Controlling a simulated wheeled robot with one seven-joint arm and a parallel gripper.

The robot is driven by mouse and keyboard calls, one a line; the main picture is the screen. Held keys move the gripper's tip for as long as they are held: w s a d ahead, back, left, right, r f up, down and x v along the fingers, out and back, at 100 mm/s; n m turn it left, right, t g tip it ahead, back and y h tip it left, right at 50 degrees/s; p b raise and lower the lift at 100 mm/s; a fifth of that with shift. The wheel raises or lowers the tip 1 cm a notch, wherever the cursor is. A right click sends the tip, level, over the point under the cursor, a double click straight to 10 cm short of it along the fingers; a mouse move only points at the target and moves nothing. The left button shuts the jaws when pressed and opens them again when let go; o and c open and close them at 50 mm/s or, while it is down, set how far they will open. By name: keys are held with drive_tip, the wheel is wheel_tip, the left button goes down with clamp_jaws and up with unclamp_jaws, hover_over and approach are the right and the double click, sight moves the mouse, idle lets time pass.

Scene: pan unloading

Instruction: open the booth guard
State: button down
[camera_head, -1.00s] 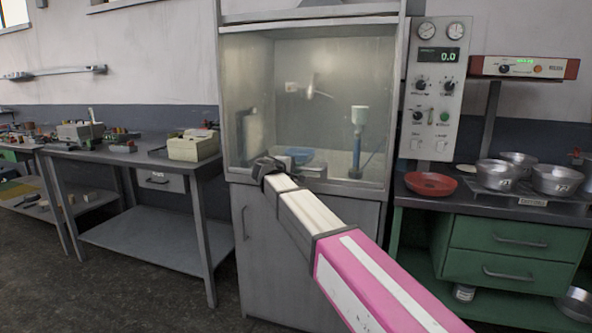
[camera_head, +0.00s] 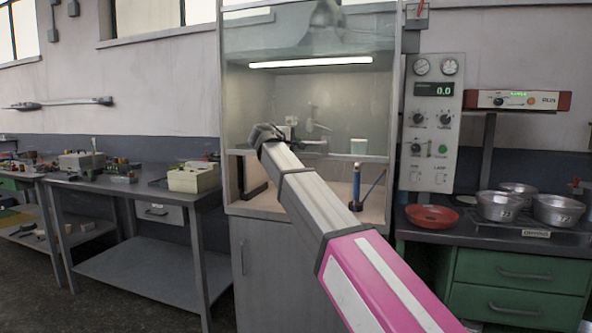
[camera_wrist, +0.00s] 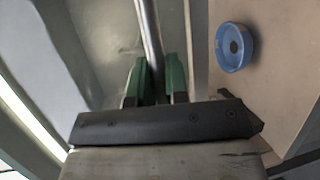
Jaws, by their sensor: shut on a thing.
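The booth guard (camera_head: 345,105) is a clear pane on the front of the grey booth (camera_head: 262,218). It is partly raised, with an open gap between its lower edge and the booth floor. My gripper (camera_head: 268,136) is at the guard's lower left part in the head view. In the wrist view, the green fingers of my gripper (camera_wrist: 158,75) are shut on a grey metal handle bar (camera_wrist: 148,25).
A blue stand (camera_head: 357,190) is inside the booth at right, and a lit lamp (camera_head: 310,62) is above. A red dish (camera_head: 432,217) and several metal pans (camera_head: 498,206) are on the right bench. A cluttered table (camera_head: 130,190) stands at left.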

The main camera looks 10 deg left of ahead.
approach(304, 82)
drive_tip(key=x, duration=0.5)
drive_tip(key=shift+w+d, duration=0.1)
drive_tip(key=c, duration=1.1)
unclamp_jaws()
drive_tip(key=shift+f, duration=0.1)
drive_tip(key=shift+c, duration=0.2)
drive_tip(key=v, duration=1.1)
